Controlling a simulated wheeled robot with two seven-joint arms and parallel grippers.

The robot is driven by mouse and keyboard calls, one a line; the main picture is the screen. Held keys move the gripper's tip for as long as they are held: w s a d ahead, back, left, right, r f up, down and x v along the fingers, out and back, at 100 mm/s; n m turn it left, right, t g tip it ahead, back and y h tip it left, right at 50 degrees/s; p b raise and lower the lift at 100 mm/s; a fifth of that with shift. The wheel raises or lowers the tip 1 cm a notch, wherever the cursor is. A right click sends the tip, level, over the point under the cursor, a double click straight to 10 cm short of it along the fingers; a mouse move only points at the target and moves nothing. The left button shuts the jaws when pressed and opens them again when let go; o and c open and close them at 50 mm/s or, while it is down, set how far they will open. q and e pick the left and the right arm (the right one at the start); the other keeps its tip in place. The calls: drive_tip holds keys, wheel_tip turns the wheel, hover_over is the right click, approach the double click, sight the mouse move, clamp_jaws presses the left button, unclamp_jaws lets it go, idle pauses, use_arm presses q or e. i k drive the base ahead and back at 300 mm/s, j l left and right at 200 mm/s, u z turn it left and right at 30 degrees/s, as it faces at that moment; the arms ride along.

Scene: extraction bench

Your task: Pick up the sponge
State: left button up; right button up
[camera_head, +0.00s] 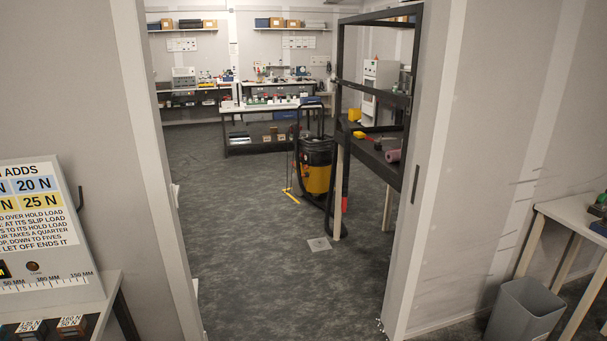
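I cannot make out a sponge in the head view. Small items lie on the dark shelf rack (398,100) beyond the doorway: a yellow item (354,114), a red and yellow item (360,135) and a pink roll-like item (393,156). They are too small to name surely. Neither of my grippers is in view.
An open doorway stands ahead, with its left jamb (160,180) and right jamb (425,180). A yellow and black vacuum (316,170) stands beyond. Benches (270,104) line the back. A grey bin (524,310) is at right, a sign board (35,225) at left.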

sight(359, 135)
drive_tip(key=i, duration=3.8)
